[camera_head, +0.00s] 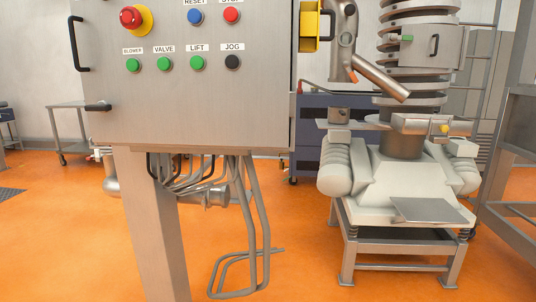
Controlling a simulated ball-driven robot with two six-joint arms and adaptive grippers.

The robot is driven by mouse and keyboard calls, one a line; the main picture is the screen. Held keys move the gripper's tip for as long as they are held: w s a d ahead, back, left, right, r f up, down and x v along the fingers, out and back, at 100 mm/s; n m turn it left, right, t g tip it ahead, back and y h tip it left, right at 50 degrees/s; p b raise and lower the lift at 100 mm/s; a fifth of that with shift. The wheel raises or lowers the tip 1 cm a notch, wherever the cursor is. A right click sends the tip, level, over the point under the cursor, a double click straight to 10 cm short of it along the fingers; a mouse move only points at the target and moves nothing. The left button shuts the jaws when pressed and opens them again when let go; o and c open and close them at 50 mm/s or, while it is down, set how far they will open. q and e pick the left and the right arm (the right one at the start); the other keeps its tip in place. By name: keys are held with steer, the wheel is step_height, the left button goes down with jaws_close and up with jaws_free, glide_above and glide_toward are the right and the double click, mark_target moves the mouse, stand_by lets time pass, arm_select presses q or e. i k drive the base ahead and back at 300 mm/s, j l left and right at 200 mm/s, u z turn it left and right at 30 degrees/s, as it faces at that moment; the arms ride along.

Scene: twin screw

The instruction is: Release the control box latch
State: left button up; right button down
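The grey metal control box (200,110) fills the upper left of the head view, and its top is cut off by the frame. A small black-tipped lever (97,106), which looks like the latch, sticks out at the box's lower left edge, lying roughly level. A black bar handle (76,43) stands upright on the left edge above it. The front panel carries a red emergency stop on a yellow ring (136,19), a blue button (195,16), a red button (232,15), several green buttons and a black JOG button (232,62). Neither of my grippers shows.
The box stands on a grey post (150,220), with looped cables (262,220) hanging below. A yellow unit with a black handle (309,30) is on its right side. A spiral machine (400,170) stands at right, a cart (75,120) at left. Orange floor is open in front.

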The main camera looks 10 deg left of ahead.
mark_target(103, 106)
steer(key=u, duration=1.25)
